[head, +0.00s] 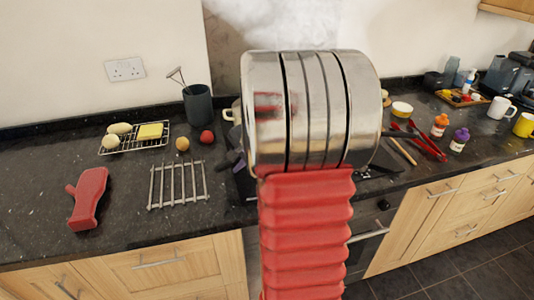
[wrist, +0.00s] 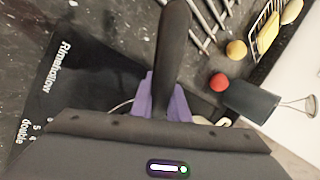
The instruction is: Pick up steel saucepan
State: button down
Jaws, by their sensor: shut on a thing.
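My gripper (wrist: 163,100) shows in the wrist view with purple fingertips, shut on a long dark handle. The handle, which I take for that of the steel saucepan (wrist: 175,45), sticks out beyond the fingers toward the top of the picture. The pan's body is hidden behind my gripper housing, so I cannot tell whether it rests on the hob or is lifted. In the head view my own arm blocks the middle, hiding the pan and most of the gripper.
A black hob (wrist: 80,75) with white lettering lies below. Left of my arm are a steel trivet (head: 178,186), red bottle-like object (head: 89,199), wire rack (head: 135,138), red ball (head: 207,136) and dark utensil pot (head: 198,104). Bare counter lies front left.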

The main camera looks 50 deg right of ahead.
jog(key=shift+r, duration=0.15)
notch_tip(320, 180, up, 10)
dwell(0.7)
dwell(0.6)
